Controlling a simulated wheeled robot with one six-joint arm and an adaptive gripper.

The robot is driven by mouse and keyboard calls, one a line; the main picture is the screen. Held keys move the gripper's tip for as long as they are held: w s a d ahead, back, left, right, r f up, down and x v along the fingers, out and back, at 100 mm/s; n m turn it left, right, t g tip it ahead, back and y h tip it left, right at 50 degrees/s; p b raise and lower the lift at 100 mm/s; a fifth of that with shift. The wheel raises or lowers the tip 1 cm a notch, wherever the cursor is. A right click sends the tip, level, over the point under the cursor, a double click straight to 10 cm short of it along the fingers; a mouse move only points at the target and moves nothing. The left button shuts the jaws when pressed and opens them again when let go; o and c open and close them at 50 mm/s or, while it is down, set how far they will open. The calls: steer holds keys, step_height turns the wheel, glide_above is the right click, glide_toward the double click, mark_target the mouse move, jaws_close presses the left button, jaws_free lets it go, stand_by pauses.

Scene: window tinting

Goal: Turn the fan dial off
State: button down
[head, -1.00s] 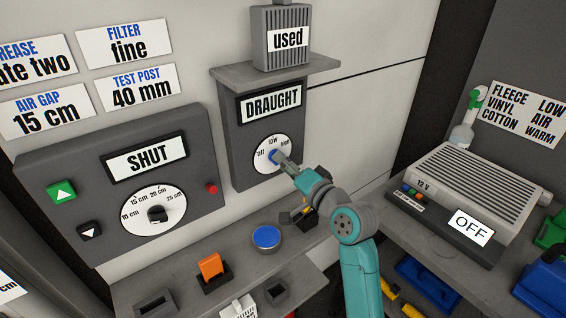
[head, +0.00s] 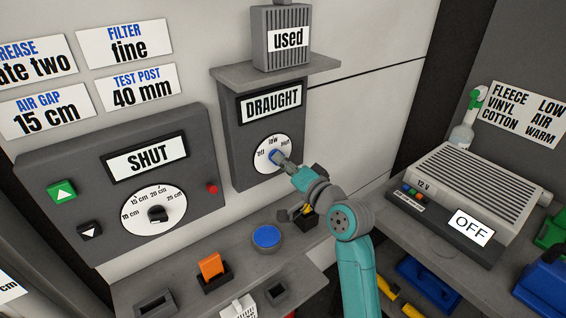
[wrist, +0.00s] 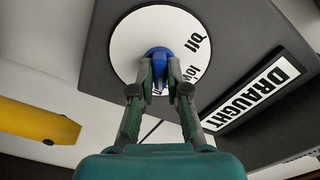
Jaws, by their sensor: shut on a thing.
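The fan dial is a round white plate (head: 260,164) marked off, low and a further word, on a grey box (head: 238,130) with a DRAUGHT display (head: 270,102). The plate fills the top middle of the wrist view (wrist: 128,48). Its blue knob (wrist: 159,52) sits at the centre. My gripper (wrist: 160,75) is shut on the blue knob, with one finger on each side. In the head view my gripper (head: 281,160) reaches the dial from the lower right and partly covers it. I cannot tell which mark the knob points to.
A shelf with a grey filter box labelled used (head: 288,38) juts out above the dial. A SHUT panel (head: 120,180) with its own black knob is to the left. A ledge (head: 205,255) with a blue disc (head: 266,236) lies below. A ridged 12 V unit (head: 480,190) reading OFF stands right.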

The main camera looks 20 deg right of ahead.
steer(key=n, duration=2.3)
steer(key=shift+n, duration=0.4)
stand_by(0.4)
steer(key=c, duration=1.2)
jaws_free()
steer(key=shift+o, duration=0.2)
